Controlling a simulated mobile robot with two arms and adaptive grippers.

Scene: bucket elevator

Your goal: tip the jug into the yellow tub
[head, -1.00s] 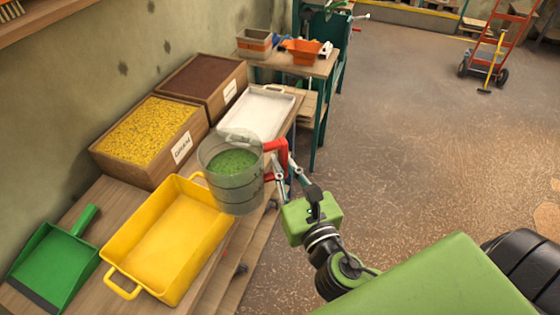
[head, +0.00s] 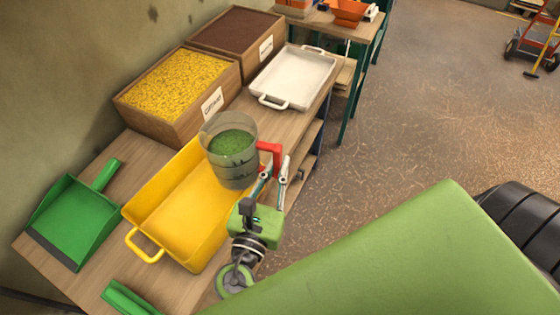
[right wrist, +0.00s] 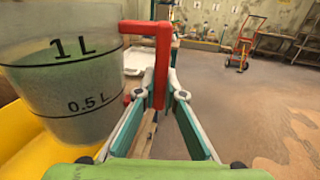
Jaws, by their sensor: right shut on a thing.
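The clear jug (head: 232,165) has a red handle and holds green grains. It is upright, or nearly so, over the far right end of the yellow tub (head: 157,216). The tub stands on the bench, and the part of its floor that shows is bare. My right gripper (head: 276,168) is shut on the jug's red handle. In the right wrist view the jug (right wrist: 62,75) shows its 1 L and 0.5 L marks, and the fingers of my right gripper (right wrist: 158,90) close around the handle. My left gripper is not in view.
A wooden box of yellow grains (head: 203,119) and a box of brown material (head: 264,62) stand behind. A white tray (head: 322,72) lies on the bench at the back right. A green dustpan (head: 75,217) lies left of the tub. Open floor is to the right.

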